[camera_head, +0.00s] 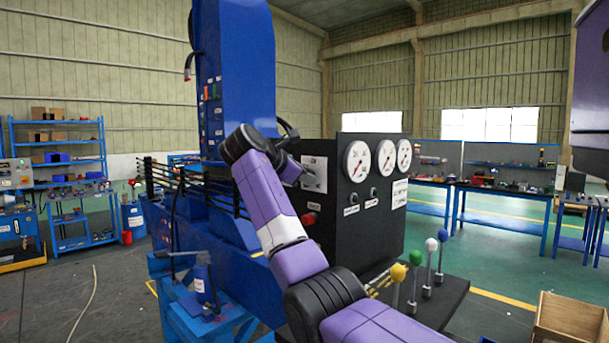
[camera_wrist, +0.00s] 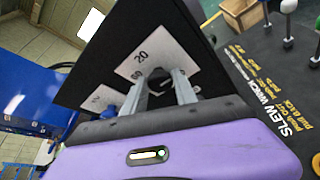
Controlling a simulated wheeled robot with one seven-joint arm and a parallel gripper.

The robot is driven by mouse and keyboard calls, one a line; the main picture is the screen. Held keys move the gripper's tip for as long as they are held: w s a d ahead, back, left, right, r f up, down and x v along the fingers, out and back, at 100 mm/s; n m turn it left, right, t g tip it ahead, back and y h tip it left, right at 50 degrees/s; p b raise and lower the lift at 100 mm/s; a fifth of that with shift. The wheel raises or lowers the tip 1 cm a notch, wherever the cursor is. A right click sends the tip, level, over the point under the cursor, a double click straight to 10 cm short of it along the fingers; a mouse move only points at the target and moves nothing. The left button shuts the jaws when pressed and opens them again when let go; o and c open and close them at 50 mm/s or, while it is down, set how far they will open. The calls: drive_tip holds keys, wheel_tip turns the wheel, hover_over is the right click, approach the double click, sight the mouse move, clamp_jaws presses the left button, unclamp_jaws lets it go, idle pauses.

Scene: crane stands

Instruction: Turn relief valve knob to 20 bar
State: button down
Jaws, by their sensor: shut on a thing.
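The relief valve knob (camera_wrist: 157,77) is a dark piece on a white scale plate (camera_wrist: 170,47), seen in the wrist view between my fingertips. My gripper (camera_wrist: 160,82) is shut on it. A "20" is printed on the plate just beyond the knob, with another number beside it that is hard to read. In the head view, the scale plate (camera_head: 318,178) is on the left face of the black control box (camera_head: 345,235), and my gripper (camera_head: 296,172) reaches it there. My gripper and arm hide the knob there. The knob's exact setting cannot be read.
Three round white gauges (camera_head: 357,161) are on the box's right face. A red knob (camera_head: 309,218) sits below the plate. Levers with yellow (camera_head: 398,272), green, white and blue balls stand in front. A blue column (camera_head: 238,70) rises behind my arm.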

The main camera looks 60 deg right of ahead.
idle(0.4)
drive_tip(key=c, duration=1)
unclamp_jaws()
drive_tip(key=b+v, duration=0.2)
drive_tip(key=v, duration=0.5)
drive_tip(key=shift+a+b, duration=0.35)
drive_tip(key=shift+b, duration=0.05)
drive_tip(key=shift+w+r, duration=0.1)
